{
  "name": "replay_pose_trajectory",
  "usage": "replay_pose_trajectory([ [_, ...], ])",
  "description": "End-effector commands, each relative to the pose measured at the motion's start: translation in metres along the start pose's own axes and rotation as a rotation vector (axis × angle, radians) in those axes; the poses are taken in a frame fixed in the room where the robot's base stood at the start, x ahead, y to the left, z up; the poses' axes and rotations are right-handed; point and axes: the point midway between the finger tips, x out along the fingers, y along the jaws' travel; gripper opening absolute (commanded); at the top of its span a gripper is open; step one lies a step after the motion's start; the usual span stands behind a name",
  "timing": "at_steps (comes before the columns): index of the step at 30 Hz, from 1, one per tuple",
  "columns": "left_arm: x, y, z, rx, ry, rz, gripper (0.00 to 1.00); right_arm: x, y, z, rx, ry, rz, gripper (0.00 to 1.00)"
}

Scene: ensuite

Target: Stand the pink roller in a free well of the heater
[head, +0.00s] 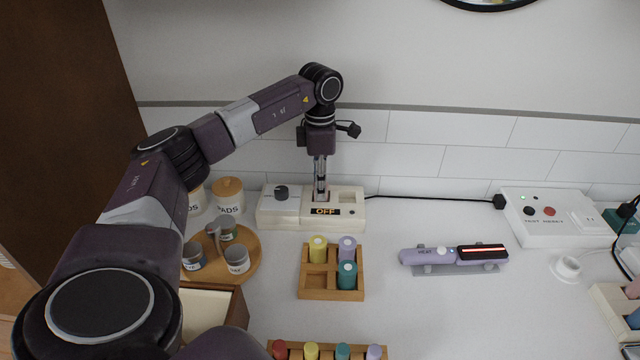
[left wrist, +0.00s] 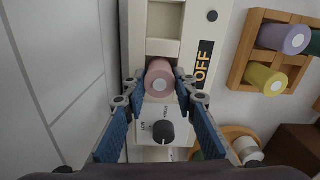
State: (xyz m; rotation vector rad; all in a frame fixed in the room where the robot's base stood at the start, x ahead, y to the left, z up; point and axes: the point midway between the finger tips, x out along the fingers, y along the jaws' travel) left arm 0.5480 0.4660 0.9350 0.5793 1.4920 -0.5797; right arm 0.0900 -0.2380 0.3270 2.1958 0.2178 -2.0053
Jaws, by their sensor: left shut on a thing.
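The heater (head: 285,207) is a cream box against the back wall, with a dark dial and a display reading OFF; it also shows in the left wrist view (left wrist: 207,25). My left gripper (head: 320,192) points straight down over the heater's middle. In the left wrist view the gripper (left wrist: 161,90) is shut on the pink roller (left wrist: 159,76), whose pale-centred end faces the camera. The roller is upright at the well nearest the dial; how deep it sits I cannot tell. The other well (left wrist: 163,22) is empty. My right gripper is out of view.
A wooden rack (head: 317,295) with yellow, lilac and teal rollers stands in front of the heater. A round wooden tray (head: 250,268) with small jars is left of it. A lilac hot styling tool (head: 455,255) lies right. Counter between rack and tool is clear.

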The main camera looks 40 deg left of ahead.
Motion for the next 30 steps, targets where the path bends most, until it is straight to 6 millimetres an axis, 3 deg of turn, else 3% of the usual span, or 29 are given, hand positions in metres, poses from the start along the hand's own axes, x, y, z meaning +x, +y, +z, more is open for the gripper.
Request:
replay_pose_trajectory([
  [7, 0.004, 0.000, 0.000, 0.001, 0.000, 0.000, 0.00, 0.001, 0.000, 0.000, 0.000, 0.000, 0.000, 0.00],
  [8, 0.003, 0.000, 0.000, 0.001, -0.001, 0.000, 0.29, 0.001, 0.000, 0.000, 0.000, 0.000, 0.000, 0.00],
  [12, 0.003, 0.000, 0.000, 0.001, 0.000, 0.000, 0.43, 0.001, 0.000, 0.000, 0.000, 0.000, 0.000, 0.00],
  [23, -0.004, 0.000, 0.001, 0.001, -0.002, 0.001, 0.43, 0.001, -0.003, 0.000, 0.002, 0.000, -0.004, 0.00],
  [30, -0.046, 0.001, 0.002, 0.002, -0.005, 0.003, 0.43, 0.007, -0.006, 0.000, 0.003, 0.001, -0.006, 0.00],
])
